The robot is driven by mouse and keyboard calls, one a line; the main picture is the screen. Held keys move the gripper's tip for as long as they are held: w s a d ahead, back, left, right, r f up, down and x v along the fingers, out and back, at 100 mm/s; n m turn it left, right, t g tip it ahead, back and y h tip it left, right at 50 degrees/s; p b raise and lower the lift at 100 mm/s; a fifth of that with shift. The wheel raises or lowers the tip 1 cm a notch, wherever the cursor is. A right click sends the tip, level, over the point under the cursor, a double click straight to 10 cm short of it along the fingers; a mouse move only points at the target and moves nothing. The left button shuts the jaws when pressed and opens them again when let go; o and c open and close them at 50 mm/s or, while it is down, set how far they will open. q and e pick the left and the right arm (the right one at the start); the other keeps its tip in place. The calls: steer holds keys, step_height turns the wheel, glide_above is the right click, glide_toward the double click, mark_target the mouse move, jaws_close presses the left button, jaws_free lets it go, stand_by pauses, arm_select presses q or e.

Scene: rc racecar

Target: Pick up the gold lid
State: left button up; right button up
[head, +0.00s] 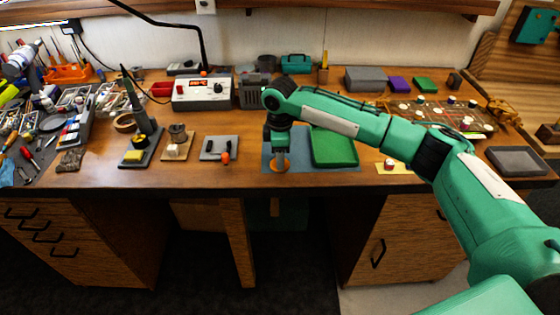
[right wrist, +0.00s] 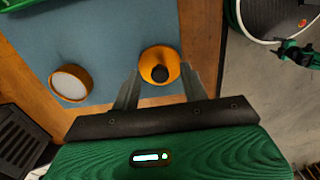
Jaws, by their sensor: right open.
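The gold lid (right wrist: 149,62) is a round orange-gold piece with a dark centre. In the right wrist view it lies on the blue mat near the wooden edge. My right gripper (right wrist: 160,70) is open, with its fingertips on either side of the lid; I cannot tell whether they touch it. A round container (right wrist: 70,83) with a brown-gold wall and a pale top stands on the mat left of the lid. In the head view my right gripper (head: 280,150) points down over the mat and largely hides these items. My left gripper is not in view.
A green tray (head: 334,147) lies right of my right gripper. A power supply (head: 203,93) stands behind. The table's front edge (head: 215,192) is close to the gripper.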

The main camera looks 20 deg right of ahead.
steer(key=shift+c, duration=0.9)
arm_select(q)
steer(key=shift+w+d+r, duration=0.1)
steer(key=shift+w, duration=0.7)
arm_select(e)
jaws_close()
